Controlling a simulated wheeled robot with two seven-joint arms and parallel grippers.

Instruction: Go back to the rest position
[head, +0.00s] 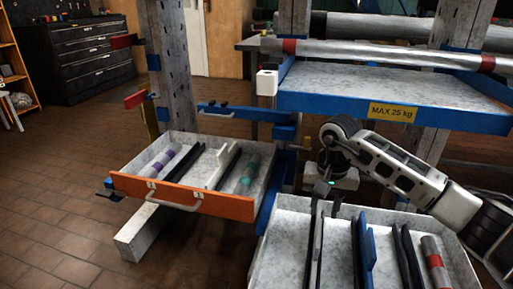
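My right arm comes in from the right, and its gripper (330,186) hangs down over the back edge of the right tray (292,216). The gripper is small and dark here, so I cannot tell whether its fingers are open or shut, or whether they hold anything. My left gripper is not in view.
An orange-fronted drawer (185,197) stands out at centre left, holding tubes and dark bars. The right tray holds dark bars, a blue piece (363,250) and a red-banded tube (435,262). A blue-edged shelf (400,90) is above my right arm. Floor (60,200) is clear at left.

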